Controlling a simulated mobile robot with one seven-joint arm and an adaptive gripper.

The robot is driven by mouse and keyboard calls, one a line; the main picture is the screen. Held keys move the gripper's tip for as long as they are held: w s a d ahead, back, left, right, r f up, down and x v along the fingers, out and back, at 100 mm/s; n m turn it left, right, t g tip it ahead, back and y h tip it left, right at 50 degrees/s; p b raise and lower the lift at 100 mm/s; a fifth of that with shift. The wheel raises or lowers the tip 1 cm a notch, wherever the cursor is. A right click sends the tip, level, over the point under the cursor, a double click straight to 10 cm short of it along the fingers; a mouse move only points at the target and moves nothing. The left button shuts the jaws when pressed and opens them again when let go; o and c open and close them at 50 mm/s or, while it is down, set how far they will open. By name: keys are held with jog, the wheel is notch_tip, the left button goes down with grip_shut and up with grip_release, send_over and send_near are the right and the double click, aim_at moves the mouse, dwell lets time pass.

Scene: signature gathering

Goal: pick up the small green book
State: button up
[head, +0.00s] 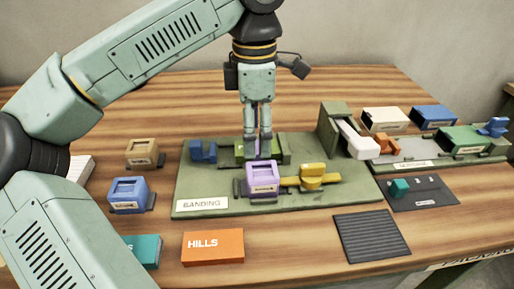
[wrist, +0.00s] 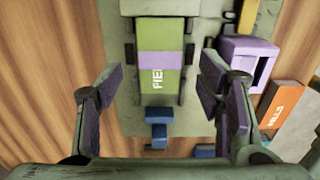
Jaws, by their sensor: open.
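The small green book (wrist: 160,97) lies in a fixture on the green board (head: 215,195), with a purple band across it and white letters starting "FIE". In the head view the book (head: 241,150) is mostly hidden behind my fingers. My gripper (head: 257,135) points straight down over it. In the wrist view my gripper (wrist: 160,80) is open, one finger to each side of the book, with clear room between fingers and book. I cannot tell the exact height of the fingertips above it.
A purple block (head: 263,180) stands just in front of the fixture, a yellow knob (head: 312,177) to its right and a blue piece (head: 203,151) to its left. An orange HILLS book (head: 213,246) and a teal book (head: 145,251) lie in front. A ribbed dark mat (head: 372,236) is empty.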

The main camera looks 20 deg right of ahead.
aim_at(257, 151)
jog(key=shift+f, duration=1.4)
jog(key=shift+c, duration=0.5)
jog(key=c, duration=1.1)
jog(key=shift+c, duration=0.2)
